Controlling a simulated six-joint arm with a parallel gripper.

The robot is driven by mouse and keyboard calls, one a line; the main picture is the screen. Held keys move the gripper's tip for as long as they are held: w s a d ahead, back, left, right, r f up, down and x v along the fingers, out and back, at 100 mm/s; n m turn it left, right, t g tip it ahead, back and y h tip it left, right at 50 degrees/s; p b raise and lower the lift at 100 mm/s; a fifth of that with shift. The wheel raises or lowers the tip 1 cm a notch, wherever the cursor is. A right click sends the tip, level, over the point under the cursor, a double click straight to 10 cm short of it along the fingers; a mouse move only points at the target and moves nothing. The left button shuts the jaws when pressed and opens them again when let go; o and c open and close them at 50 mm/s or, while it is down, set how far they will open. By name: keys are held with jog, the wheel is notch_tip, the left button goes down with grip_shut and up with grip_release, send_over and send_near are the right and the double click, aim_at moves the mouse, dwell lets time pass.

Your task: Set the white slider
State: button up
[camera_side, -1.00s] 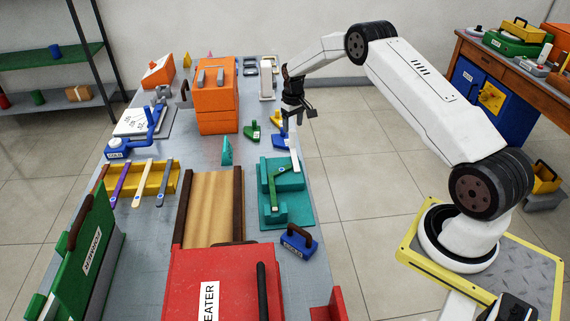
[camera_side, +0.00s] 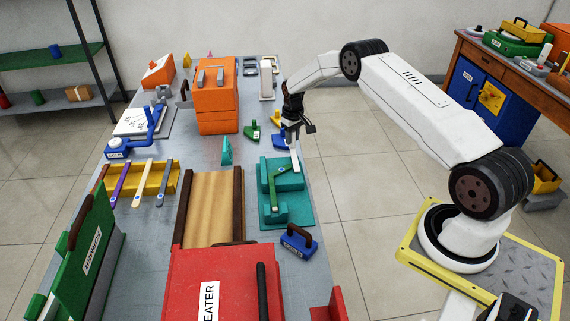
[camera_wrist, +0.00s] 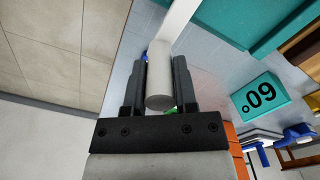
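My gripper (camera_side: 293,141) points down over the far end of the teal fixture (camera_side: 304,212). A white slider (camera_side: 296,161), a long thin strip, hangs below it towards the fixture. In the wrist view my gripper (camera_wrist: 160,72) has its dark fingers on both sides of the slider's white round handle (camera_wrist: 160,88), seemingly touching it. The white strip (camera_wrist: 181,20) runs away towards the top. A green strip (camera_side: 278,186) with a round mark lies on the fixture. Whether the white slider touches the fixture is hidden.
A blue block with a brown handle (camera_side: 299,241) stands in front of the fixture. A yellow rack (camera_side: 170,176) holds purple, cream and grey-blue strips. Green (camera_side: 252,131) and blue small pieces lie near my gripper. A teal numbered block (camera_wrist: 262,97) shows in the wrist view.

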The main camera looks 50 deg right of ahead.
grip_shut()
dwell(1.1)
